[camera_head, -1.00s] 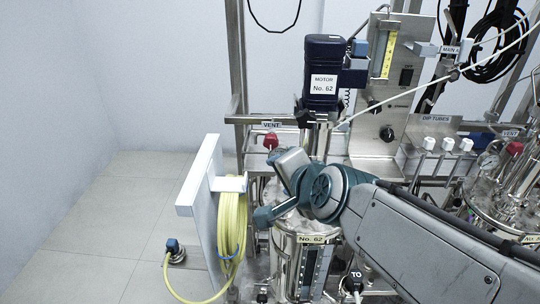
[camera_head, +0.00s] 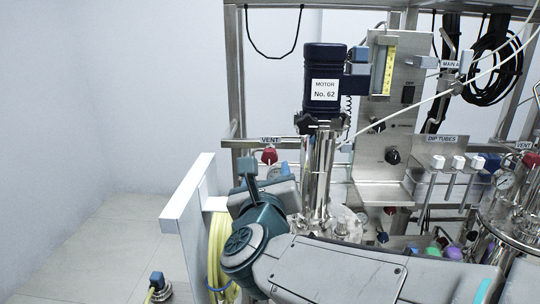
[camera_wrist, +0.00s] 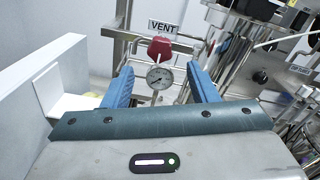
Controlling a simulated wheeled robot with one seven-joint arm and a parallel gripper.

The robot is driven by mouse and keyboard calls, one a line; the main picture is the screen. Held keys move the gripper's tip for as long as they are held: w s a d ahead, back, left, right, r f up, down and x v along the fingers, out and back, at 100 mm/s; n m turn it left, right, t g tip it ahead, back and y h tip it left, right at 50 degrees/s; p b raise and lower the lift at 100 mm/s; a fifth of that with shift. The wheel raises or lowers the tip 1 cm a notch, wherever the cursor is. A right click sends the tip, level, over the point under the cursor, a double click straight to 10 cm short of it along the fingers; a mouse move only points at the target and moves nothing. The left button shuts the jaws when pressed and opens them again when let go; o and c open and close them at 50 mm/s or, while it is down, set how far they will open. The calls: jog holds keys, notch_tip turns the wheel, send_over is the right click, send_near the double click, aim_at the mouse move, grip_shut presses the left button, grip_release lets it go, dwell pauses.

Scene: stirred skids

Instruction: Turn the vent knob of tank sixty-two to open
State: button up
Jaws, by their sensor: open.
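The red vent knob (camera_head: 269,155) of tank sixty-two sits under a VENT label (camera_head: 270,140) on the steel rail, left of the motor marked No. 62 (camera_head: 324,85). In the wrist view the red knob (camera_wrist: 160,48) is straight ahead, above a round gauge (camera_wrist: 159,77) and below the VENT label (camera_wrist: 164,27). My gripper (camera_wrist: 162,80) is open, with its blue fingers on either side of the gauge in the picture. The knob lies beyond the fingertips, and nothing is between them in their grip. In the head view my gripper (camera_head: 262,172) is just below the knob.
A white panel (camera_head: 188,205) with a coiled yellow hose (camera_head: 218,250) stands close on the left. The steel motor column (camera_head: 318,180) is close on the right. Another red vent knob (camera_head: 531,159) is at the far right. Open floor lies at left.

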aim_at(269, 159)
jog(key=w, duration=0.5)
jog(key=w+p, duration=0.1)
jog(key=w, duration=0.4)
jog(key=shift+w+d, duration=0.2)
jog(key=shift+w, duration=0.05)
jog(key=shift+c, duration=0.3)
jog(key=c, duration=0.9)
